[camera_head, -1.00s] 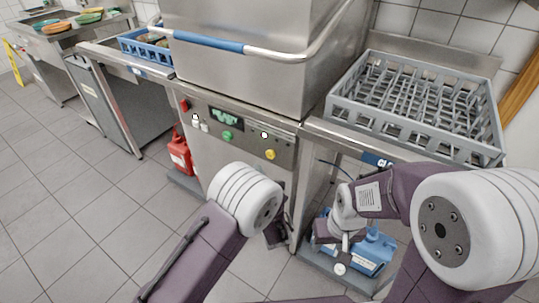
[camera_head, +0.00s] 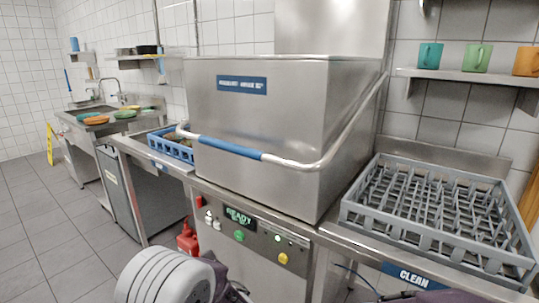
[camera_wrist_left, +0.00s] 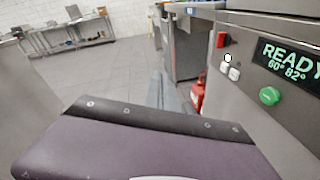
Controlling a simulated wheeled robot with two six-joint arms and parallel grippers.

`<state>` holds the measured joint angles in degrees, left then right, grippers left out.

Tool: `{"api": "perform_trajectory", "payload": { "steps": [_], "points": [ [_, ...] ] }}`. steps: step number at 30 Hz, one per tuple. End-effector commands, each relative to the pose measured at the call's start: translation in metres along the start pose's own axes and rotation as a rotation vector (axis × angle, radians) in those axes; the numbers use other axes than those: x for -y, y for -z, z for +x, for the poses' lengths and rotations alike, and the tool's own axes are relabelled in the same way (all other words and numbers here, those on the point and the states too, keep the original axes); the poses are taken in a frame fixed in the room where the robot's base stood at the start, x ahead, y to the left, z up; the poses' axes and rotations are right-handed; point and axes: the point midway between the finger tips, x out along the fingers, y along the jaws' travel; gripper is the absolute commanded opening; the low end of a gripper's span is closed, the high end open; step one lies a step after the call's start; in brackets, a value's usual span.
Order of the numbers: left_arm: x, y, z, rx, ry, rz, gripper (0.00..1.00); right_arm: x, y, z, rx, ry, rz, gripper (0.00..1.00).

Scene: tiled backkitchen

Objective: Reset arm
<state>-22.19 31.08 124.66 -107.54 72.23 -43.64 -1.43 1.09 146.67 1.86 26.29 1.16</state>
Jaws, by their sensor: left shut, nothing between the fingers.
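My left gripper (camera_wrist_left: 172,90) shows in the left wrist view, where two narrow bluish-grey fingers lie together beyond my purple link. It is shut and empty, pointing over the floor beside the dishwasher front. In the head view my left arm shows only as a white ringed joint (camera_head: 163,277) at the bottom edge, in front of the dishwasher; its gripper is hidden there. A purple part of my right arm (camera_head: 425,297) shows at the bottom right. My right gripper is out of view.
The closed dishwasher hood (camera_head: 262,120) with its blue-gripped bar stands ahead. A grey rack (camera_head: 440,243) sits on the right counter, a blue rack (camera_head: 172,146) on the left. A red canister (camera_head: 188,238) is below.

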Motion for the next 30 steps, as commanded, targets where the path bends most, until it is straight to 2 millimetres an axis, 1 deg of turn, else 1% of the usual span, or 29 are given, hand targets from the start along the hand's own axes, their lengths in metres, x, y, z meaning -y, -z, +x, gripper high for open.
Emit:
{"api": "perform_trajectory", "payload": {
  "steps": [1, 2, 3, 5, 6, 7, 8, 9, 10, 11, 12, 14, 15, 18, 19, 20, 21, 23, 24, 26, 29, 30],
  "points": [
    [-0.043, 0.013, 0.007, -0.099, -0.102, -0.100, 0.00, 0.000, 0.000, 0.000, 0.000, 0.000, 0.000, 0.50],
    [-0.068, 0.027, 0.007, -0.170, -0.167, -0.172, 0.00, 0.000, 0.000, 0.000, 0.000, 0.000, 0.000, 0.50],
    [-0.100, 0.048, 0.002, -0.270, -0.258, -0.285, 0.00, 0.000, 0.000, 0.000, 0.000, 0.000, 0.000, 0.50],
    [-0.139, 0.084, -0.016, -0.428, -0.403, -0.488, 0.00, 0.000, 0.000, 0.000, 0.000, 0.000, 0.000, 0.50],
    [-0.158, 0.110, -0.035, -0.534, -0.505, -0.645, 0.00, 0.000, 0.000, 0.000, 0.000, 0.000, 0.000, 0.50],
    [-0.166, 0.128, -0.052, -0.611, -0.581, -0.772, 0.00, 0.000, 0.000, 0.000, 0.000, 0.000, 0.000, 0.50],
    [-0.168, 0.143, -0.068, -0.678, -0.652, -0.894, 0.00, 0.000, 0.000, 0.000, 0.000, 0.000, 0.000, 0.50],
    [-0.167, 0.160, -0.089, -0.756, -0.740, -1.047, 0.00, 0.000, 0.000, 0.000, 0.000, 0.000, 0.000, 0.50],
    [-0.163, 0.170, -0.104, -0.806, -0.802, -1.156, 0.00, 0.000, 0.000, 0.000, 0.000, 0.000, 0.000, 0.50],
    [-0.157, 0.177, -0.117, -0.850, -0.861, -1.261, 0.00, 0.000, 0.000, 0.000, 0.000, 0.000, 0.000, 0.50],
    [-0.148, 0.185, -0.133, -0.901, -0.935, -1.390, 0.00, 0.000, 0.000, 0.000, 0.000, 0.000, 0.000, 0.50],
    [-0.131, 0.192, -0.152, -0.964, -1.041, -1.569, 0.00, 0.000, 0.000, 0.000, 0.000, 0.000, 0.000, 0.50],
    [-0.119, 0.194, -0.164, -0.999, -1.110, -1.678, 0.00, 0.000, 0.000, 0.000, 0.000, 0.000, 0.000, 0.50],
    [-0.088, 0.197, -0.185, -1.056, -1.296, -1.931, 0.00, 0.000, 0.000, 0.000, 0.000, 0.000, 0.000, 0.50],
    [-0.080, 0.197, -0.188, -1.062, -1.357, -2.010, 0.00, 0.000, 0.000, 0.000, 0.000, 0.000, 0.000, 0.50],
    [-0.070, 0.194, -0.190, -1.063, -1.418, -2.098, 0.00, 0.000, 0.000, 0.000, 0.000, 0.000, 0.000, 0.50],
    [-0.056, 0.187, -0.185, -1.047, -1.487, -2.246, 0.00, 0.000, 0.000, 0.000, 0.000, 0.000, 0.000, 0.50],
    [-0.069, 0.155, -0.190, -1.033, -1.496, -2.251, 0.00, 0.001, 0.003, -0.034, 0.002, 0.000, 0.000, 0.50],
    [-0.074, 0.142, -0.192, -1.034, -1.494, -2.248, 0.00, 0.001, 0.005, -0.048, 0.000, 0.000, 0.000, 0.50],
    [-0.081, 0.124, -0.195, -1.034, -1.493, -2.246, 0.00, 0.001, 0.007, -0.068, -0.001, 0.000, 0.000, 0.50],
    [-0.094, 0.091, -0.201, -1.035, -1.492, -2.244, 0.00, 0.002, 0.011, -0.104, 0.000, 0.000, 0.000, 0.50],
    [-0.099, 0.076, -0.204, -1.035, -1.492, -2.243, 0.00, 0.002, 0.013, -0.120, 0.000, 0.000, 0.000, 0.50]
  ]
}}
